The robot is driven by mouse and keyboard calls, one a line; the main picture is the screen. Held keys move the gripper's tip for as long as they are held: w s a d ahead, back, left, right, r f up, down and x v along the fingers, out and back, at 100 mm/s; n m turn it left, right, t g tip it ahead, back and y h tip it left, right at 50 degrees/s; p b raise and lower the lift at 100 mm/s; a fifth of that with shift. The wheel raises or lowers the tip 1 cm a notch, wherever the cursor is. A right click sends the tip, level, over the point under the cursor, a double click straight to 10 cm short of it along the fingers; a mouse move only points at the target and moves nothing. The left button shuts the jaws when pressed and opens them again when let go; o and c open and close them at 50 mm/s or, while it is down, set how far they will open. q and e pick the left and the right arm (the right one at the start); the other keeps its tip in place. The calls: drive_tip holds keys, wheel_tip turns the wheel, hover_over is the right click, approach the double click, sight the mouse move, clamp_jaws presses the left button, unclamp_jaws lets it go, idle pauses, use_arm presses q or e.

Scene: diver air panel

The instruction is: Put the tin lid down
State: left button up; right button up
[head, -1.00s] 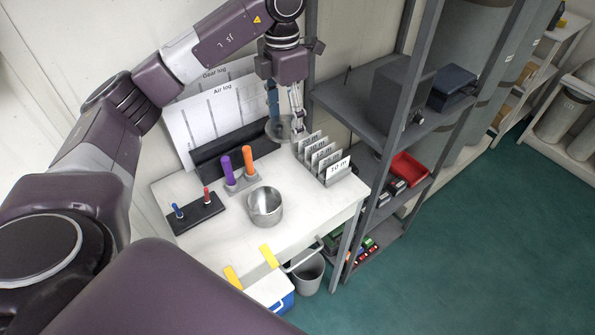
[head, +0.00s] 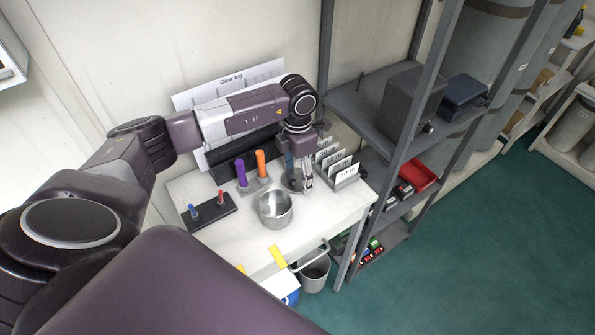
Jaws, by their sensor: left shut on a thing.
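My left gripper (head: 306,184) points down over the white table (head: 237,231), just behind and right of the open metal tin (head: 275,211). It is shut on the tin lid (head: 291,183), a round grey disc held steeply tilted and partly hidden by the gripper. The lid shows close behind the tin's rim; I cannot tell whether it touches the table. The tin stands upright and its mouth is uncovered. My right gripper is not in view.
The card rack (head: 343,172) stands close right of the gripper. Purple (head: 241,173) and orange (head: 261,163) markers stand upright behind the tin. A black holder (head: 210,211) with small pegs lies left. The table's front is mostly clear. A grey shelf (head: 372,118) stands right.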

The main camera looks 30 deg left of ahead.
sight(298, 179)
use_arm(q)
drive_tip(key=shift+f, duration=0.2)
drive_tip(key=o, duration=0.9)
drive_tip(key=shift+r, duration=0.1)
drive_tip(key=shift+o, duration=0.2)
drive_tip(key=shift+r, duration=0.15)
wheel_tip(298, 179, up, 12)
drive_tip(key=b, duration=0.3)
drive_tip(key=shift+b, duration=0.3)
